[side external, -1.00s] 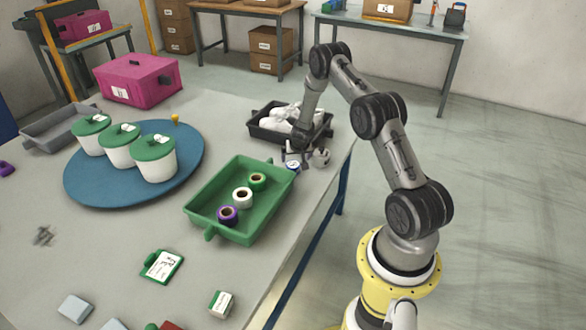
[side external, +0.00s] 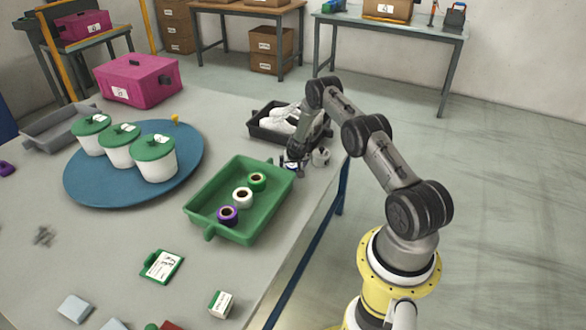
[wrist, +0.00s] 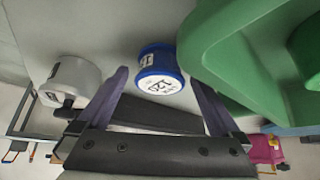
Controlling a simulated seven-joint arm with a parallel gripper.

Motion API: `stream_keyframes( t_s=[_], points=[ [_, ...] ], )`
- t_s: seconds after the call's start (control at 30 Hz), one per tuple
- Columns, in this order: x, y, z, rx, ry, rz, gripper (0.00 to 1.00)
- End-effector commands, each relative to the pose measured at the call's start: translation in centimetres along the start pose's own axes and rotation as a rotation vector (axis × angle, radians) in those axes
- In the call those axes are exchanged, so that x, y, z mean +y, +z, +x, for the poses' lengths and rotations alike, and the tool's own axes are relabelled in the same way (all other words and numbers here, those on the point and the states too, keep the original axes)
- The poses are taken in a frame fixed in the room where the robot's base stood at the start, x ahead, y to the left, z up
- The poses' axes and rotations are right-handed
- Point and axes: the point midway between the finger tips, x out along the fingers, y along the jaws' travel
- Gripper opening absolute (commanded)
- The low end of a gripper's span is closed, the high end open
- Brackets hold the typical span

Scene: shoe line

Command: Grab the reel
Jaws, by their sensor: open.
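A blue reel (wrist: 158,70) with a white, printed label stands on the grey table. It appears between the two fingers of my gripper (wrist: 159,77) in the wrist view, with visible gaps on both sides. My gripper is open and holds nothing. In the side external view my gripper (side external: 291,164) is low over the table near its right edge, and it mostly hides the blue reel. Several other reels, including a green one (side external: 257,181), a white one (side external: 242,197) and a purple one (side external: 228,215), stand in the green tray (side external: 199,221).
The green tray wall (wrist: 232,72) is close to the right finger. A grey-white round item (wrist: 75,78) is left of the fingers; it also shows beside my gripper (side external: 321,157). A dark tray (side external: 262,134) with white shoes stands behind. The blue turntable (side external: 84,188) carries lidded tubs.

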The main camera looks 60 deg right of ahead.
Motion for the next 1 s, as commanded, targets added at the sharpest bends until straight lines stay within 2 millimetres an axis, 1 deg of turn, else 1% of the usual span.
stream_keyframes(
  t_s=[0.1, 0.37, 0.4, 0.47, 0.5, 0.57, 0.6, 0.67, 0.7, 0.83, 1.0],
  points=[
    [0.02, 0.0, 0.58, 0.0, 0.0, 0.001, 1.0],
    [0.01, -0.05, 0.64, 0.001, 0.0, 0.0, 1.0],
    [0.01, -0.04, 0.64, 0.001, 0.0, 0.0, 0.93],
    [0.01, -0.04, 0.64, 0.001, 0.0, 0.0, 0.82],
    [0.01, -0.04, 0.63, 0.001, 0.0, 0.0, 0.75],
    [0.01, -0.04, 0.63, 0.001, 0.0, 0.0, 0.64],
    [0.01, -0.03, 0.63, 0.001, 0.0, 0.0, 0.57],
    [0.01, -0.03, 0.63, 0.001, 0.0, 0.0, 0.46],
    [0.01, -0.04, 0.63, 0.001, 0.0, 0.0, 0.39],
    [0.01, -0.04, 0.63, 0.001, 0.0, 0.0, 0.15],
    [0.01, -0.07, 0.61, 0.002, 0.0, 0.0, 0.15]
  ],
)
